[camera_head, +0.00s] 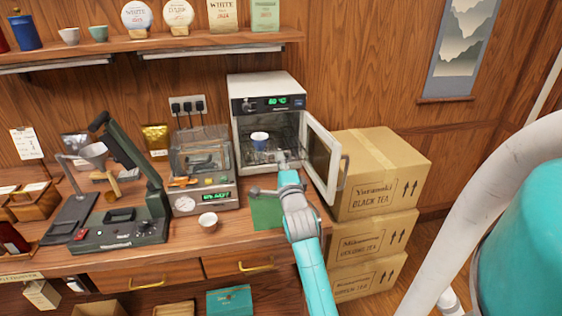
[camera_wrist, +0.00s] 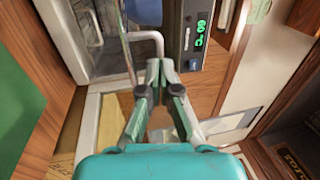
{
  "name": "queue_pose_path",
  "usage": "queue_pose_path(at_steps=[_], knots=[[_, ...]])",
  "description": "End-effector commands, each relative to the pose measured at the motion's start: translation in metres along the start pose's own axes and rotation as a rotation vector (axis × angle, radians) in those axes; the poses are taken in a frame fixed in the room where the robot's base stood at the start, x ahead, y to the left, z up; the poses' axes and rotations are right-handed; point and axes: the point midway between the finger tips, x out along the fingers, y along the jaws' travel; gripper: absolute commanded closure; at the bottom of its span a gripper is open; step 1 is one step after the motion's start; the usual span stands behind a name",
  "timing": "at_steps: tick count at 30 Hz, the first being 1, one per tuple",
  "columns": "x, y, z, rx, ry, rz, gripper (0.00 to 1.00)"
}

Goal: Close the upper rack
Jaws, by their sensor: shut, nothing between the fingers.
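The white oven (camera_head: 268,82) stands on the counter with its door (camera_head: 322,158) swung open to the right. A blue-and-white cup (camera_head: 259,140) sits inside on a rack, which is small and partly hidden, so how far it is out is hard to tell. My gripper (camera_head: 282,163) is in front of the oven opening, between the cup and the open door. In the wrist view, my gripper (camera_wrist: 160,68) is shut and empty. Its tips are close to a pale curved bar (camera_wrist: 150,37) at the oven opening; contact cannot be told.
Stacked cardboard boxes (camera_head: 380,165) stand right of the oven, beside the open door. A green mat (camera_head: 266,212) lies before the oven. A wall shelf (camera_head: 180,42) hangs above.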

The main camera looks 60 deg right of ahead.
Motion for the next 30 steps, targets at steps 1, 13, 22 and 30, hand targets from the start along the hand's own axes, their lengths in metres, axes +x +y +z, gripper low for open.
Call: queue_pose_path(at_steps=[1, 13, 22, 30], knots=[[0.003, 0.000, 0.000, 0.000, 0.000, -0.001, 1.00], [0.072, 0.013, 0.000, -0.001, 0.001, -0.002, 1.00], [0.135, 0.025, 0.000, 0.000, 0.000, -0.001, 1.00], [0.166, 0.033, 0.001, 0.000, 0.000, 0.000, 1.00]])
